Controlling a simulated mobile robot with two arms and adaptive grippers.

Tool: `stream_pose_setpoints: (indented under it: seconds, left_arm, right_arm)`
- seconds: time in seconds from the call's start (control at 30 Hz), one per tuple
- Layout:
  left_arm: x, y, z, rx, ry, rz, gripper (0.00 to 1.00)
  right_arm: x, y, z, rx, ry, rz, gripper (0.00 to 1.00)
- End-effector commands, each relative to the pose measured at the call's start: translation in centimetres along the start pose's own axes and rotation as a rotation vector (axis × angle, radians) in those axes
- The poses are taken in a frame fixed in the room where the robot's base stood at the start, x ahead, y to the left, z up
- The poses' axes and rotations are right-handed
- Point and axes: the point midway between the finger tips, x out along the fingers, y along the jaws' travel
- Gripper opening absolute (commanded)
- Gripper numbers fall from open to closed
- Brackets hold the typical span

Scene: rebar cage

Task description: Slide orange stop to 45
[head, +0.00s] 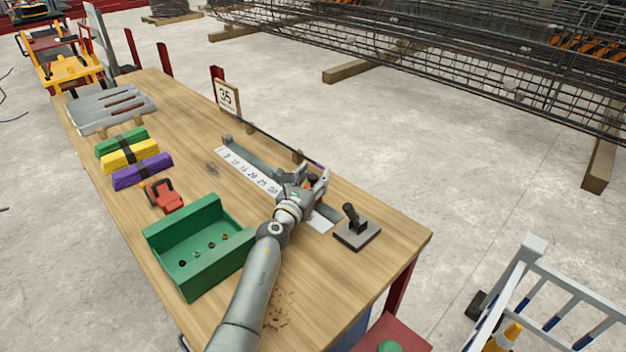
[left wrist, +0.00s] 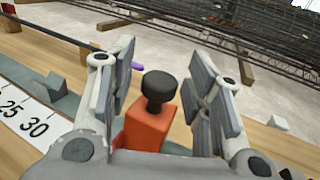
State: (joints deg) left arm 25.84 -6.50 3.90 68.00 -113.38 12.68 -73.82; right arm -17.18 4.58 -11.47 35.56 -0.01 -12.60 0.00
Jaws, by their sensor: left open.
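The orange stop (left wrist: 150,128), a block with a black knob, stands between the fingers of my left gripper (left wrist: 162,100) in the left wrist view. The fingers are apart on either side of it; I cannot tell whether either touches it. In the head view only a bit of the orange stop (head: 312,182) shows behind my left gripper (head: 310,184). The white scale (head: 250,175) runs along a grey rail; its marks up to 30 are readable, and the gripper hides the marks beside the stop. My right gripper is out of view.
A sign (head: 227,97) reading 35 stands behind the rail. A black lever on a plate (head: 357,230) is right of the gripper. Bare tabletop lies between.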

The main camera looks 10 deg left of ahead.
Motion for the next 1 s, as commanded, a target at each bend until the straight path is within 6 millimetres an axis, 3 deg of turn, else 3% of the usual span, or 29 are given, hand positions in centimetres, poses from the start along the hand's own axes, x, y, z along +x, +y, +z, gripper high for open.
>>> stream_pose_setpoints:
  seconds: [0.17, 0.53, 0.77, 1.0]
  left_arm:
    - [0.0, 0.0, 0.0, 0.000, 0.000, 0.000, 0.46]
    - [0.0, 0.0, 0.0, 0.000, 0.001, 0.000, 0.00]
    - [-0.2, -0.4, 0.0, 0.000, 0.002, -0.001, 0.00]
    - [-1.7, -4.0, 0.1, -0.002, 0.005, -0.003, 0.00]
  right_arm:
    - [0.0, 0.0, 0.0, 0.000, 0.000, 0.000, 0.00]
    - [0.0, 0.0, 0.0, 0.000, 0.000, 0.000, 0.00]
    - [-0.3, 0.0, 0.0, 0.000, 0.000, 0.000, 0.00]
    - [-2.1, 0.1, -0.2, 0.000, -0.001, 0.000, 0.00]
